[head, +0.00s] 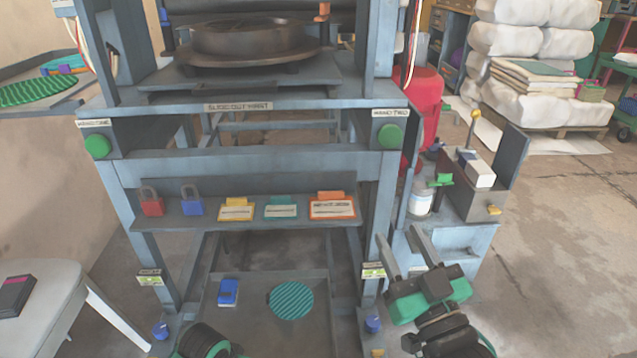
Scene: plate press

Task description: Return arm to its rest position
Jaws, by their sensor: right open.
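My right gripper (400,238) is at the lower right of the head view, in front of the press frame's right leg. Its two grey fingers point up and stand apart, with nothing between them. The press frame (250,163) fills the middle, with a green button (97,146) on the left and another green button (390,136) on the right. A dark, green-edged part of my left arm shows at the bottom edge; its gripper fingers do not show.
A shelf (245,213) on the frame holds a red padlock (151,203), a blue padlock (191,202) and several tags. A small bench (455,238) with a box-like device (475,203) stands close behind my right gripper. A white stool (60,300) is lower left. Open floor (560,260) lies right.

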